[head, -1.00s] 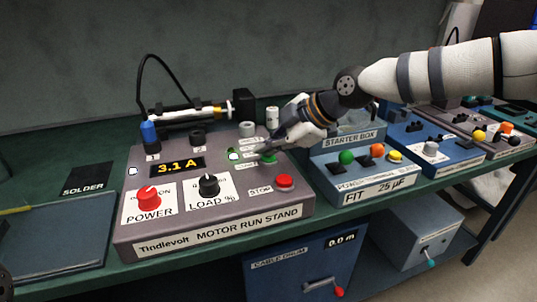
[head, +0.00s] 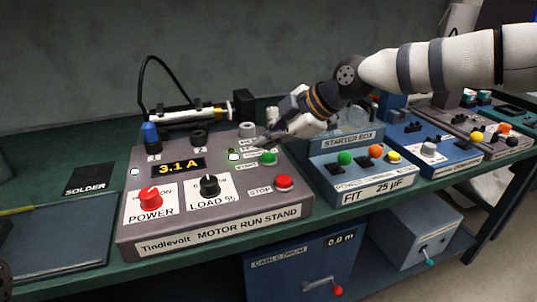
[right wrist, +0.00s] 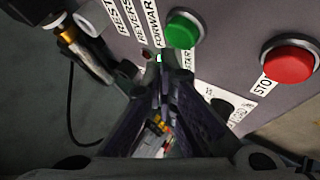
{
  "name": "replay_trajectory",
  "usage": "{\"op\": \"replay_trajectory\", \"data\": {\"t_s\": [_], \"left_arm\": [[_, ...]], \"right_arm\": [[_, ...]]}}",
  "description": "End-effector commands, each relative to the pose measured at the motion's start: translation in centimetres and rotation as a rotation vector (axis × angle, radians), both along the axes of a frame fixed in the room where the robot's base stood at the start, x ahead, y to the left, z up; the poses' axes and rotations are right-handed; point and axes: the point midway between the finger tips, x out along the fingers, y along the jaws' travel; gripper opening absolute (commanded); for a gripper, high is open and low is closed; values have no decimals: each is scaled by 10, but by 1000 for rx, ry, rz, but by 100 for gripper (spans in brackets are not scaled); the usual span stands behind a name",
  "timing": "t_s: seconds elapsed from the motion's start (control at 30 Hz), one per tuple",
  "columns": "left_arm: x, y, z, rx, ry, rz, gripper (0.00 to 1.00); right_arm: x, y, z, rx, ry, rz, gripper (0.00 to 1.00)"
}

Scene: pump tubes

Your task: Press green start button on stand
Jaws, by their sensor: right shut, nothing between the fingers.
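The motor run stand (head: 225,229) is on the green bench at left centre in the head view. Its green start button (head: 268,158) is near the upper right of the panel, above the red stop button (head: 284,182). My right gripper (head: 257,142) is shut and empty, its tips just above and behind the green button. In the right wrist view, the shut fingertips (right wrist: 160,62) appear beside the green button (right wrist: 183,29), apart from it in the picture. The red stop button (right wrist: 289,62) is farther right there. My left gripper does not show clearly.
The stand has a red power knob (head: 150,198), a black load knob (head: 209,185) and a display (head: 178,167) reading 3.1 A. A blue starter box (head: 347,170) stands close on the right. A dark mat (head: 50,240) lies at left.

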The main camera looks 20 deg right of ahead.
Motion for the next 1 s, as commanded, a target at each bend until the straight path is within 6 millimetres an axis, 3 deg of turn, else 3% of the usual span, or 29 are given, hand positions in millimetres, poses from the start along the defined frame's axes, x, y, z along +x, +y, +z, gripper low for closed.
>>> {"op": "replay_trajectory", "data": {"t_s": [0.17, 0.63, 1.0], "left_arm": [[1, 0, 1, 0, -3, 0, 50], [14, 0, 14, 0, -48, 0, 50], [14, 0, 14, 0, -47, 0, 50]], "right_arm": [[0, 0, 3, 0, -1, 0, 0], [0, 0, 50, 0, -5, 1, 0], [0, 0, 50, 0, 0, 0, 0]]}}
